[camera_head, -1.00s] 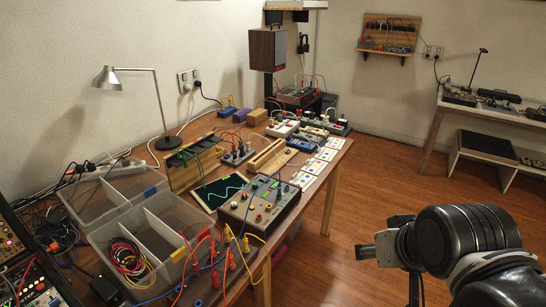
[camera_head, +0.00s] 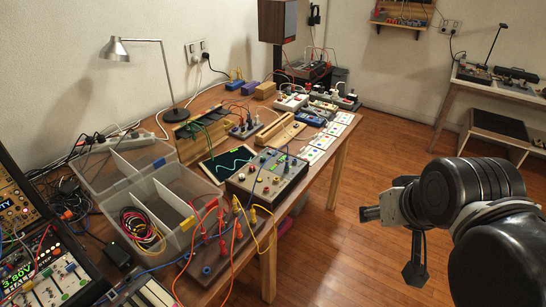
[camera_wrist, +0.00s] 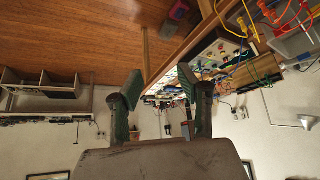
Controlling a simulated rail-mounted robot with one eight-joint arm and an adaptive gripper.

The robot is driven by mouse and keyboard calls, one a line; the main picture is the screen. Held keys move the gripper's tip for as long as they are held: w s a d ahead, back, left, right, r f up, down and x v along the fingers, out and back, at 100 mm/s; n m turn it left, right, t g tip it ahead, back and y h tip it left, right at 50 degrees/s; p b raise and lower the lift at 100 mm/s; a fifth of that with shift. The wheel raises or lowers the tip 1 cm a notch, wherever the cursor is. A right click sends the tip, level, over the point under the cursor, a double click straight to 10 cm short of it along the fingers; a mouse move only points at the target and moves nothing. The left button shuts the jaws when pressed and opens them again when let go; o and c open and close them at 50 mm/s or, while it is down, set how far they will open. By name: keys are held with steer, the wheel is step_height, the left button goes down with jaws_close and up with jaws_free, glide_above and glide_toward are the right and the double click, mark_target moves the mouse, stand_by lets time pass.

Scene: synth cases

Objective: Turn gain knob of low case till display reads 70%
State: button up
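The synth cases stand at the left edge of the head view, cut off by the frame. The lower case (camera_head: 62,280) has a green display that seems to read 3.80V, white module panels and patch cables. I cannot tell which of its controls is the gain knob, and no 70% reading shows. My gripper (camera_head: 370,214) hangs over the floor at the right, far from the cases. In the wrist view my gripper (camera_wrist: 160,88) has its two green-padded fingers wide apart with nothing between them.
The bench holds a clear divided box (camera_head: 110,172), a grey knobbed unit (camera_head: 270,165), a desk lamp (camera_head: 113,48) and several cables. Yellow and orange cables hang over its front edge. The wooden floor (camera_head: 350,270) between bench and arm is clear.

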steer(key=w+a+r+g+p, duration=0.1)
steer(key=w+a+r, duration=0.1)
steer(key=w+r, duration=0.3)
steer(key=w+a+r+g+p, duration=0.1)
steer(key=w+r, duration=0.3)
steer(key=w, duration=0.4)
steer(key=g+p, duration=0.5)
steer(key=p, duration=0.3)
glide_above(263, 157)
step_height(263, 157, down, 18)
step_height(263, 157, down, 14)
steer(key=shift+r+p, duration=0.1)
steer(key=shift+p, duration=0.35)
jaws_close()
